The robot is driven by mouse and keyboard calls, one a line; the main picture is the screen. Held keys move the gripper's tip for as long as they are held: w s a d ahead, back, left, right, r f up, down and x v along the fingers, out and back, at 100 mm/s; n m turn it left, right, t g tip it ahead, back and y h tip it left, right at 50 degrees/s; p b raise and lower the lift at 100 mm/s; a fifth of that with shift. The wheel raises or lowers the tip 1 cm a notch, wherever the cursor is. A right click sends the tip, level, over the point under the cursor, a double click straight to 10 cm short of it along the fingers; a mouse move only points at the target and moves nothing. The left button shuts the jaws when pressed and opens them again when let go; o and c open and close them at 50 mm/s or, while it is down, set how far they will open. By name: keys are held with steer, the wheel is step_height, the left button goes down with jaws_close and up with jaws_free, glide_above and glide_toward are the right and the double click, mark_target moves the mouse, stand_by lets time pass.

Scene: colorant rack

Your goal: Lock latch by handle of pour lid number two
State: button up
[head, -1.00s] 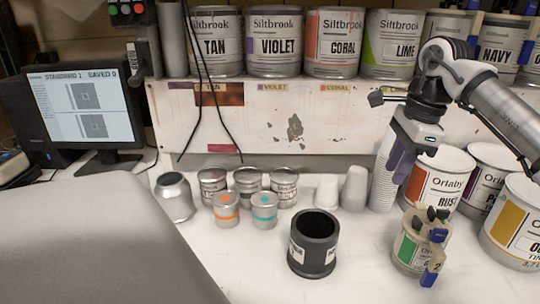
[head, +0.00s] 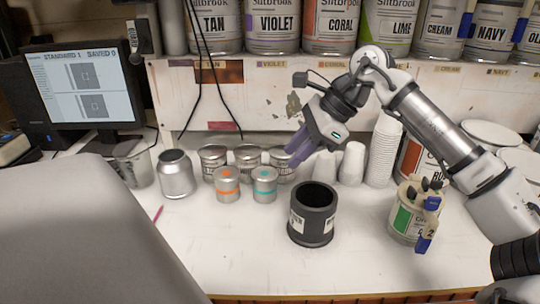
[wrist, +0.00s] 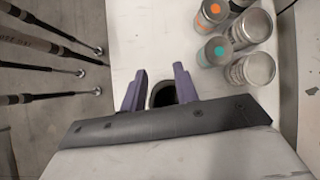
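The pour lid numbered 2 (head: 425,200) sits on a small green-labelled can (head: 405,222) at the right of the bench in the head view. The lid is beige with dark knobs on top and a blue handle (head: 425,242) on its front side. Whether its latch is locked cannot be told at this size. My gripper (head: 293,158) is in the air left of the lid, behind the black cylinder. In the wrist view my gripper (wrist: 160,72) has its two purple fingers apart, with nothing held between them. The lid is not in the wrist view.
An open black cylinder (head: 313,214) stands between my gripper and the lid; it also shows in the wrist view (wrist: 162,95). Several small cans (head: 264,186) stand left of it. Paper cup stacks (head: 383,150) and large paint cans stand behind.

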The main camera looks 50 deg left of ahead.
steer(key=shift+g, duration=0.6)
steer(key=s, duration=0.1)
steer(key=s+a, duration=0.1)
steer(key=s, duration=0.2)
steer(key=shift+s+a, duration=0.15)
steer(key=shift+a, duration=0.25)
steer(key=shift+o, duration=0.7)
steer(key=shift+d, duration=0.1)
